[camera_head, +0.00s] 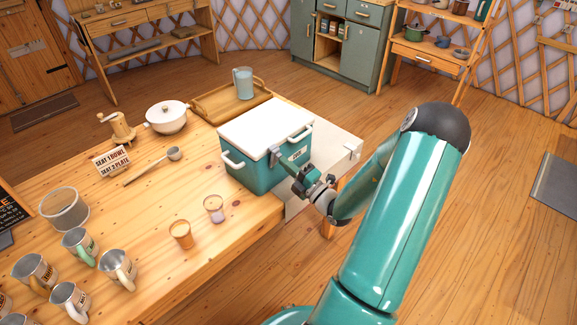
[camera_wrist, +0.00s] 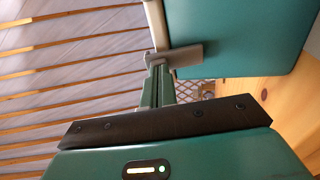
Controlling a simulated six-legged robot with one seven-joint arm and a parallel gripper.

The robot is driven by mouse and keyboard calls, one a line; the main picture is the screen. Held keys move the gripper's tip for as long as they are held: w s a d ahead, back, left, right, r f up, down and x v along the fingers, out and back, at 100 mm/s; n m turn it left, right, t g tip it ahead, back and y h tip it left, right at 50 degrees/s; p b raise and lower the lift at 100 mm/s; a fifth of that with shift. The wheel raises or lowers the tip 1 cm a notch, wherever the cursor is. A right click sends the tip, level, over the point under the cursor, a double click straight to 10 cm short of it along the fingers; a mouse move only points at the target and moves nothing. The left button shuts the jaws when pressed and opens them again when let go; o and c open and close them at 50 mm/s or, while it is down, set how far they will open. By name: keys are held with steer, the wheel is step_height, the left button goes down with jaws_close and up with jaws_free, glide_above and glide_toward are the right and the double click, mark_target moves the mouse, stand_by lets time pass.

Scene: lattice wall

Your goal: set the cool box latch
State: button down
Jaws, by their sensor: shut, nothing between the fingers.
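The cool box (camera_head: 252,176) is teal with a white lid (camera_head: 266,126) and stands at the table's right edge. The lid lies down on the box. Its grey latch (camera_head: 275,156) is on the side facing my arm, and my gripper (camera_head: 284,168) is right at it. In the wrist view the teal box wall (camera_wrist: 240,35) fills the upper right, and the latch (camera_wrist: 183,55) crosses in front of my shut fingertips (camera_wrist: 160,66). The fingers hold nothing. The tips seem to touch the latch, but exact contact is hard to tell.
A wooden tray (camera_head: 208,112) with a blue jug (camera_head: 243,83) is behind the box. A white pot (camera_head: 166,117), ladle (camera_head: 150,167), small cups (camera_head: 214,209) and several mugs (camera_head: 80,245) stand to the left on the table (camera_head: 225,260). Open floor lies right of the table.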

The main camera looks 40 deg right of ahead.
steer(key=shift+w+r+g, duration=0.65)
steer(key=shift+r+g, duration=0.15)
